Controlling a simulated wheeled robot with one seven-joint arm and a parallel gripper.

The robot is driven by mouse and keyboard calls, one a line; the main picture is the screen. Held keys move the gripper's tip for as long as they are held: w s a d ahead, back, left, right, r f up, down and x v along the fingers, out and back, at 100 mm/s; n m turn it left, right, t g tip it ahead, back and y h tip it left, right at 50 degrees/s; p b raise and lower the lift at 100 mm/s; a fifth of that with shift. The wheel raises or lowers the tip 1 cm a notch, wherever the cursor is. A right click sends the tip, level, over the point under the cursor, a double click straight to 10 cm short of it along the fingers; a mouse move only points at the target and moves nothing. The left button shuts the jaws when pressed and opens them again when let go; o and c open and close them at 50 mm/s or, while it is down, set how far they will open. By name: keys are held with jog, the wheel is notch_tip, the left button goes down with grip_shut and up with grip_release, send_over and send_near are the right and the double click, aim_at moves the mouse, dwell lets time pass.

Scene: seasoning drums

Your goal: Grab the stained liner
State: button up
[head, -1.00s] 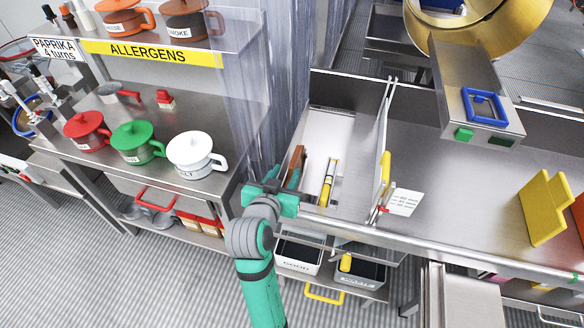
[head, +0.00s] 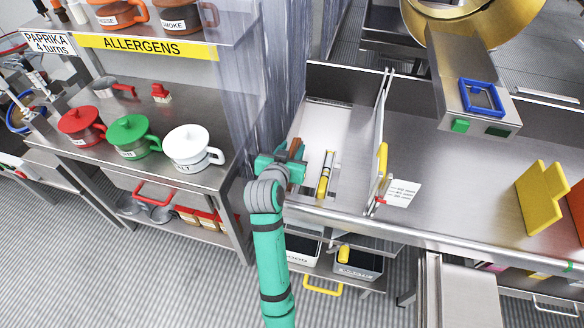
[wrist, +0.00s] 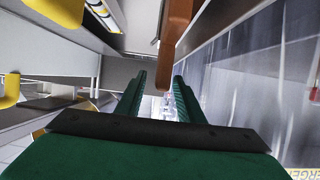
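My gripper (head: 282,168) is at the left front corner of the steel bench, beside a reddish-brown strip (head: 297,148). In the wrist view my gripper (wrist: 160,92) is open, with its two dark green fingers apart. The brown strip (wrist: 177,38) hangs at the top of that view, in line with the gap and nearer the right finger. I see no contact, and the fingers hide part of what lies beyond. No piece is clearly recognisable as the stained liner; I cannot tell whether the brown strip belongs to it.
A clear strip curtain (head: 240,80) hangs left of the gripper. A yellow-and-white tool (head: 325,175) lies to its right, before an upright divider (head: 382,140). The left shelf holds red (head: 82,125), green (head: 133,136) and white (head: 192,148) pots. Bins (head: 358,264) sit below the bench.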

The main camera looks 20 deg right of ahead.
jog(key=shift+w+f, duration=0.1)
jog(key=shift+w, duration=0.05)
grip_shut()
dwell(1.4)
